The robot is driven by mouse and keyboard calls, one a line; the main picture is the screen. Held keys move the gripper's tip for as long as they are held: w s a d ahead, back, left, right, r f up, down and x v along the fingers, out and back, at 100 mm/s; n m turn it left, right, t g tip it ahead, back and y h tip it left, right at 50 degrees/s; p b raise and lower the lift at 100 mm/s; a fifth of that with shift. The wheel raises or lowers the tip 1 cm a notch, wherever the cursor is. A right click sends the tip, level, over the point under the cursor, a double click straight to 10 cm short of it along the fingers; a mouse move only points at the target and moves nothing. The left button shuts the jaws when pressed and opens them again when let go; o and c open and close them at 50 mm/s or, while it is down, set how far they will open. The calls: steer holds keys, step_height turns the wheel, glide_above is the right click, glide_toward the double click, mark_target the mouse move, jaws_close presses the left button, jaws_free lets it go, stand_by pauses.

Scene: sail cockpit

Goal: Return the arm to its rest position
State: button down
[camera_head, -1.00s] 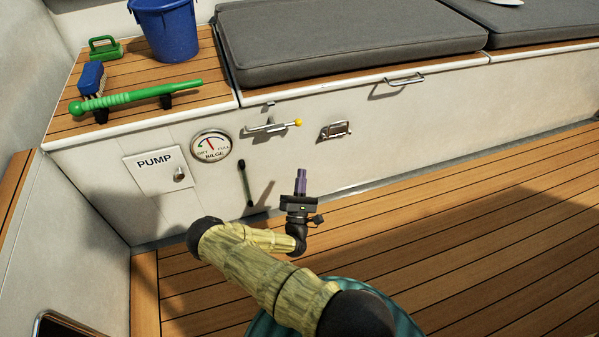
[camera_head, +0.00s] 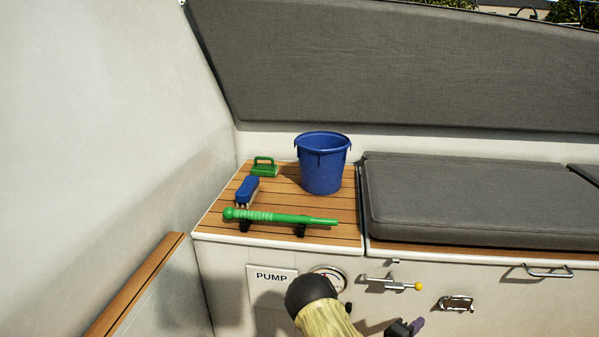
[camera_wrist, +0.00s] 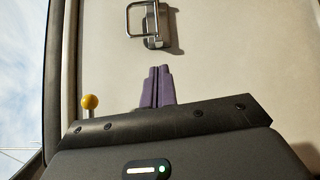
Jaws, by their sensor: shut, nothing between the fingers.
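My gripper (camera_wrist: 158,88) is shut and empty in the wrist view, its two purple fingers pressed together. It faces the pale locker front, with a metal latch (camera_wrist: 148,22) beyond the fingertips and a yellow knob (camera_wrist: 90,102) to the left. In the head view my gripper (camera_head: 417,324) shows only in part at the bottom edge, below the yellow-tipped lever (camera_head: 395,284) and left of the latch (camera_head: 456,303). My arm (camera_head: 326,318) enters from the bottom and covers part of the round gauge (camera_head: 330,277). Most of the arm is out of frame.
On the wooden bench top stand a blue bucket (camera_head: 323,163), a green scrubber (camera_head: 264,167), a blue brush (camera_head: 247,191) and a green handle (camera_head: 280,217) on black clips. A PUMP panel (camera_head: 271,283) and a grey cushion (camera_head: 460,200) are close by. The bench edge juts over the locker front.

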steer(key=s+a+r+m+g+y+p, duration=0.2)
steer(key=a+r+m+y+p, duration=0.2)
steer(key=a+r+y, duration=0.3)
steer(key=s+a+r+m+g+y+p, duration=0.35)
steer(key=a+r, duration=0.25)
steer(key=r, duration=0.3)
steer(key=s+a+r+m+g+y+p, duration=0.1)
steer(key=s+a+r+y+p, duration=0.15)
steer(key=s+r, duration=0.6)
steer(key=s+a+r+m+g+y+p, duration=0.1)
steer(key=s+a+r+g+p, duration=0.15)
steer(key=s+r, duration=0.6)
step_height(320, 180, up, 37)
steer(key=w+p, duration=0.1)
steer(key=p, duration=3.6)
steer(key=shift+t+p, duration=0.4)
steer(key=shift+w+f+n, duration=0.1)
steer(key=shift+w+n, duration=0.05)
steer(key=shift+n, duration=0.1)
